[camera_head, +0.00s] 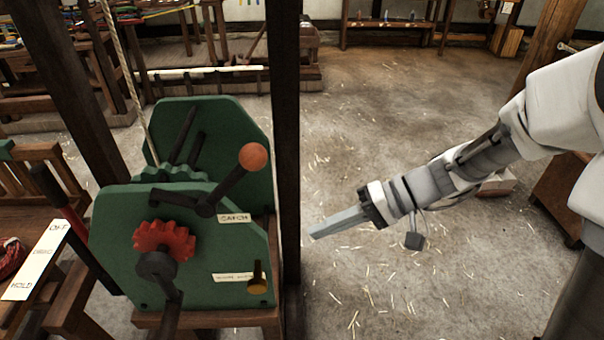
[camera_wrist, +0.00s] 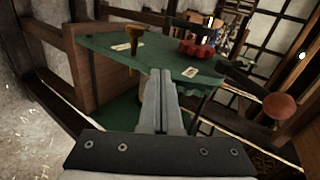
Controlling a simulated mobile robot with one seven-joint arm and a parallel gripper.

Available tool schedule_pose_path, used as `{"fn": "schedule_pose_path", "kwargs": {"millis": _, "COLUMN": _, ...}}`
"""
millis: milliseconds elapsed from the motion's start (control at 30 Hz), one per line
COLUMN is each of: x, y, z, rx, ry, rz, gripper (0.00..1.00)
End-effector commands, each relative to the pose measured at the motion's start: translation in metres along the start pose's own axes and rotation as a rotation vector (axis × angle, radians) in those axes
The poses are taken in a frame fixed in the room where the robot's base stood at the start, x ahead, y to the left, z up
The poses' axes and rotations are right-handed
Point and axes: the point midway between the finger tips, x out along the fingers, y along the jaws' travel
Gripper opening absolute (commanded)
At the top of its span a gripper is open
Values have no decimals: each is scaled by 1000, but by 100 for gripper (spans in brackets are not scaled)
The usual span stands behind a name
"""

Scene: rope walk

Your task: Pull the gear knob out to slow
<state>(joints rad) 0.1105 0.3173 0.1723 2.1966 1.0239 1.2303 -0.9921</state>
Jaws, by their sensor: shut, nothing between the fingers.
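The gear knob, a small brass-yellow knob on a dark stem (camera_head: 258,280), sits at the lower right of the green machine's front plate (camera_head: 195,285), beside a pale label (camera_head: 232,277) too small to read surely. In the wrist view the knob (camera_wrist: 133,45) stands out from the green plate, left of my fingertips. My gripper (camera_head: 314,234) is shut and empty. It is to the right of the machine, past the dark wooden post, pointing left, and apart from the knob. In the wrist view the shut fingers (camera_wrist: 161,78) point at the plate.
A dark upright post (camera_head: 286,130) stands between my gripper and the machine. An orange ball-topped lever (camera_head: 253,157) by the CATCH label, a red gear (camera_head: 165,241) and a crank (camera_head: 170,290) are on the machine. The straw-strewn floor at right is open.

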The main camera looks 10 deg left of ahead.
Motion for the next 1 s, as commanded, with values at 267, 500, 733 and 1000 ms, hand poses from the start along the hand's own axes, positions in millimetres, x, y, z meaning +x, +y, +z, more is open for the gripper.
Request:
{"fn": "schedule_pose_path", "kwargs": {"millis": 267, "x": 52, "y": 54, "z": -47, "rx": -7, "ry": 128, "rz": -297, "gripper": 0}}
{"fn": "schedule_pose_path", "kwargs": {"millis": 500, "x": 79, "y": 101, "z": -85, "rx": -8, "ry": 302, "rz": -474, "gripper": 0}}
{"fn": "schedule_pose_path", "kwargs": {"millis": 733, "x": 89, "y": 126, "z": -102, "rx": -6, "ry": 409, "rz": -539, "gripper": 0}}
{"fn": "schedule_pose_path", "kwargs": {"millis": 1000, "x": 89, "y": 128, "z": -105, "rx": -7, "ry": 426, "rz": -547, "gripper": 0}}
